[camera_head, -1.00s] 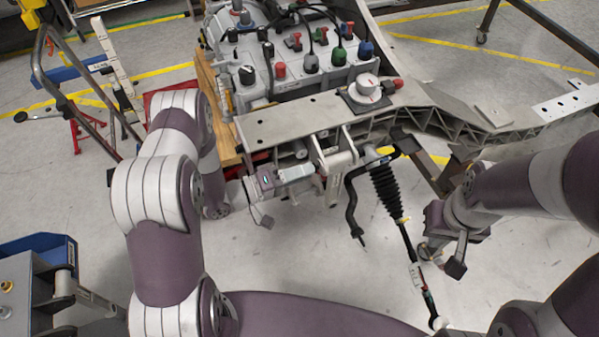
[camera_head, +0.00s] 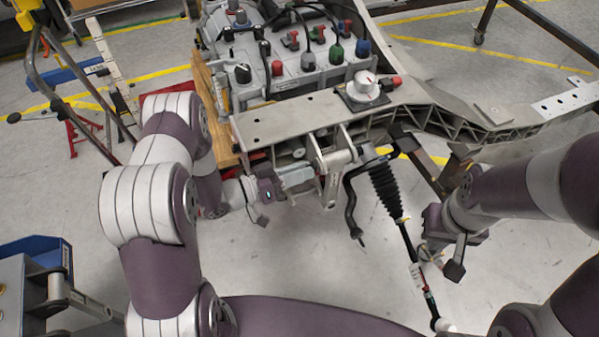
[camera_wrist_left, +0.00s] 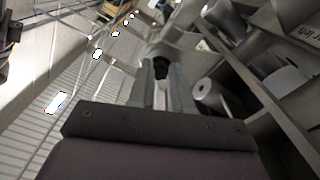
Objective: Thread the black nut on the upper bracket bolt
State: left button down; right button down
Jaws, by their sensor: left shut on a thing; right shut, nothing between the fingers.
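My left gripper (camera_head: 312,182) is beside the metal bracket (camera_head: 336,158) under the frame's front edge, pointing right towards it. In the left wrist view its two silver fingers (camera_wrist_left: 163,78) are shut on a small black piece, which looks like the black nut (camera_wrist_left: 162,65). The nut cannot be made out in the head view. The upper bracket bolt cannot be clearly told apart in either view, nor whether the nut touches it. My right gripper (camera_head: 456,266) is shut and empty, low at the right near the thin rod.
The grey chassis frame (camera_head: 290,118) runs above the bracket. A black ribbed boot (camera_head: 385,188) on a thin rod and a curved black bar (camera_head: 351,208) hang to its right. In the wrist view, a metal cylinder (camera_wrist_left: 209,95) sits close right of the fingers. Floor below is clear.

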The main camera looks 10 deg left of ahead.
pick_arm(q)
jog(key=m+b, duration=0.1)
jog(key=m, duration=0.4)
jog(key=m+b, duration=0.2)
jog(key=m, duration=0.4)
jog(key=shift+w+d+f, duration=0.1)
jog(key=shift+f, duration=0.1)
pick_arm(e)
notch_tip(320, 180, down, 4)
jog(key=shift+f, duration=0.1)
